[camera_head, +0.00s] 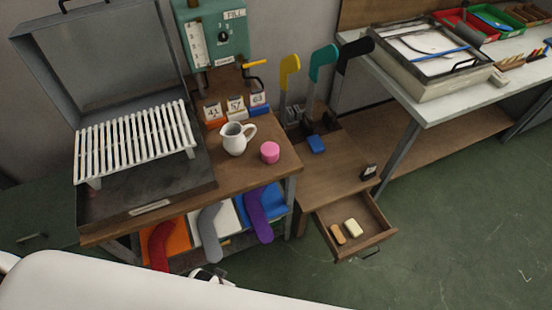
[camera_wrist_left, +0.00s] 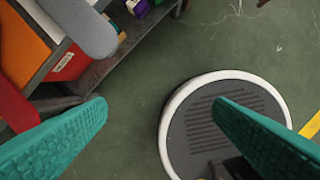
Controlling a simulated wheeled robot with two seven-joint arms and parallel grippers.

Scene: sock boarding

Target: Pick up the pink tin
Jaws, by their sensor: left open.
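The pink tin (camera_head: 270,152) is a small round tin standing upright on the wooden bench top (camera_head: 240,180), near its front right corner. It is just right of a white jug (camera_head: 235,138), with a small gap between them. My left gripper shows in the left wrist view (camera_wrist_left: 161,104), its two teal fingers wide apart with nothing between them. It points down at the green floor beside the shelf under the bench, away from the tin. The tin does not show in the left wrist view. My right gripper is in neither view.
A slatted white rack (camera_head: 135,140) in an open grey case fills the bench's left side. Numbered blocks (camera_head: 236,107) stand behind the jug. Coloured sock shapes (camera_head: 211,232) hang out below the bench front. An open drawer (camera_head: 352,230) juts out at the right.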

